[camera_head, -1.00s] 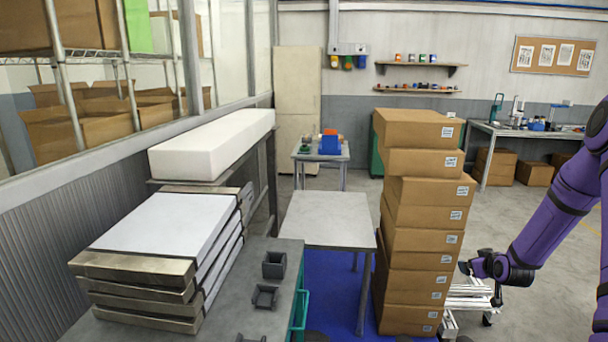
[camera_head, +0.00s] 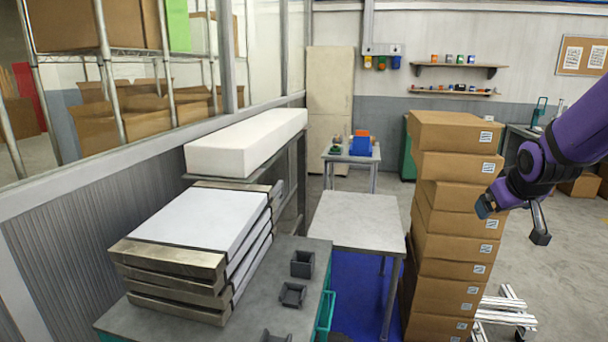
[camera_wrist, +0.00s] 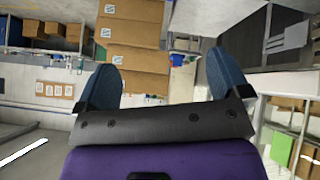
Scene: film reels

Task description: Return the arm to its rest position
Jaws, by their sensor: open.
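My arm comes in from the right edge of the head view, its purple links bent, and my gripper (camera_head: 512,220) is in front of the right side of the cardboard box stack (camera_head: 455,220). One finger hangs down to the right and the other is at the left, with a gap between them. In the wrist view my gripper (camera_wrist: 158,90) shows two blue fingertips wide apart with nothing between them. The box stack also shows there (camera_wrist: 132,35), beyond the fingers. Whether the gripper touches the boxes cannot be told.
A grey table (camera_head: 358,220) stands left of the box stack. A workbench (camera_head: 215,325) at the left holds stacked flat metal cases (camera_head: 200,225) and small dark trays (camera_head: 292,294). A white metal frame (camera_head: 503,312) lies low right of the boxes.

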